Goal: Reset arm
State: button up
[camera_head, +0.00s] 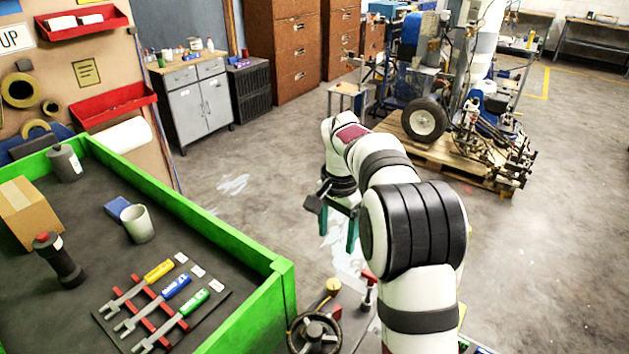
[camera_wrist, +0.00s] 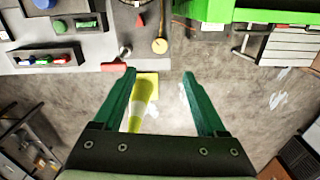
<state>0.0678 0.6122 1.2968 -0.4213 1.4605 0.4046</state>
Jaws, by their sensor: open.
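My white and black arm reaches forward from the lower right of the head view. My gripper (camera_head: 338,222) hangs at its far end above the concrete floor, past the right side of the green-edged workbench. Its two green fingers also show in the wrist view (camera_wrist: 159,76). They are spread apart with nothing between their tips. A yellow and white cone (camera_wrist: 143,98) shows beyond the left finger and seems to stand on the floor, apart from the gripper.
The green-edged workbench (camera_head: 281,290) holds a cup (camera_head: 138,223), a cardboard box (camera_head: 30,210), a dark bottle (camera_head: 58,258) and colored-handled tools (camera_head: 172,288). A handwheel (camera_head: 315,332) and red lever (camera_head: 368,277) are near my arm. A wheeled machine (camera_head: 424,119) stands on a pallet behind. Open floor lies between.

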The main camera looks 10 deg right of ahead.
jog(key=s+a+r+n, duration=0.1)
jog(key=s+a+r, duration=0.15)
jog(key=s, duration=0.45)
jog(key=s+a+r+n, duration=0.1)
jog(key=s+r, duration=0.2)
jog(key=s, duration=0.3)
jog(key=s+a+f+n+y, duration=0.1)
jog(key=s, duration=0.9)
jog(key=s+a+f+n, duration=0.1)
jog(key=s+a+f, duration=0.1)
jog(key=s, duration=0.9)
jog(key=shift+f+n+y, duration=0.3)
jog(key=shift+y, duration=0.1)
